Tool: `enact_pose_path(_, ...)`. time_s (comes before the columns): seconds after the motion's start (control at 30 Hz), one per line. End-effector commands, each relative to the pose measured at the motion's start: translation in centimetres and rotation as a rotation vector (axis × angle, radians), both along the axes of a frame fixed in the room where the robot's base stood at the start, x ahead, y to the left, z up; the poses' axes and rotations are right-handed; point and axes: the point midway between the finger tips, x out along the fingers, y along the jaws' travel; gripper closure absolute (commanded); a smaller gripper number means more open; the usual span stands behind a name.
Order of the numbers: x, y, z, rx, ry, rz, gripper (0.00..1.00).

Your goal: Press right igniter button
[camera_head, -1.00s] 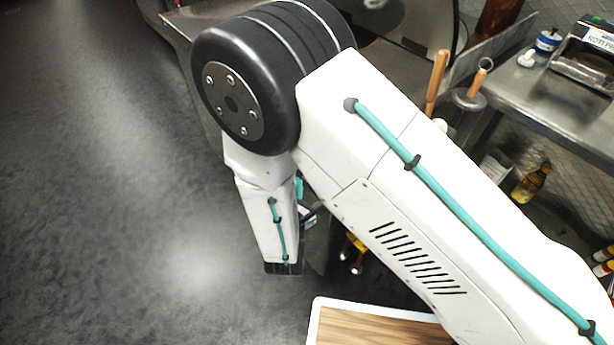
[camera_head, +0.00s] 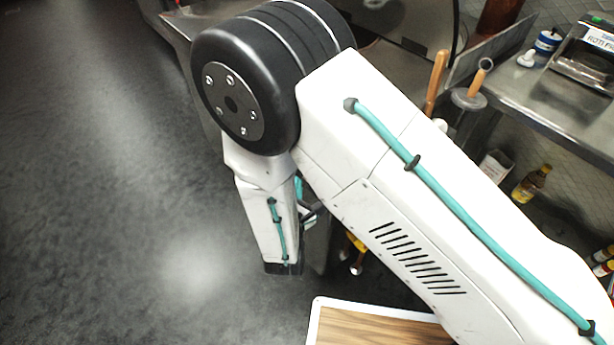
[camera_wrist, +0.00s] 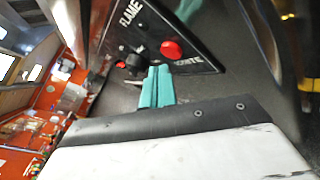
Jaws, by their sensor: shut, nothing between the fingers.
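In the wrist view a black control panel (camera_wrist: 190,55) carries the printed words FLAME and a partly hidden word that looks like IGNITE. A round red button (camera_wrist: 171,50) sits on it beside that second word. A black knob (camera_wrist: 134,62) sits to its left. My gripper (camera_wrist: 158,70) has its two teal fingers together, with nothing between them. The fingertips appear just below and left of the red button, over the panel between button and knob. I cannot tell whether they touch it. In the head view my arm hides the panel and the fingertips.
A steel counter (camera_head: 548,100) with a labelled box (camera_head: 590,62) stands at the upper right. Wooden-handled tools (camera_head: 436,85) lean near it. A bottle (camera_head: 531,184) stands on a lower shelf. A wooden board (camera_head: 375,325) lies at the bottom. Dark floor (camera_head: 100,200) at left is clear.

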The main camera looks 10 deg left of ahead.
Motion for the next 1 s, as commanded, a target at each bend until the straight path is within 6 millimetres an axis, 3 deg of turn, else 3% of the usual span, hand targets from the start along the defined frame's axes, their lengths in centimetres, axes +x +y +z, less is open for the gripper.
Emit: enact_pose_path(1.0,0.74,-0.58,0.02,0.0,0.0,0.0,1.0)
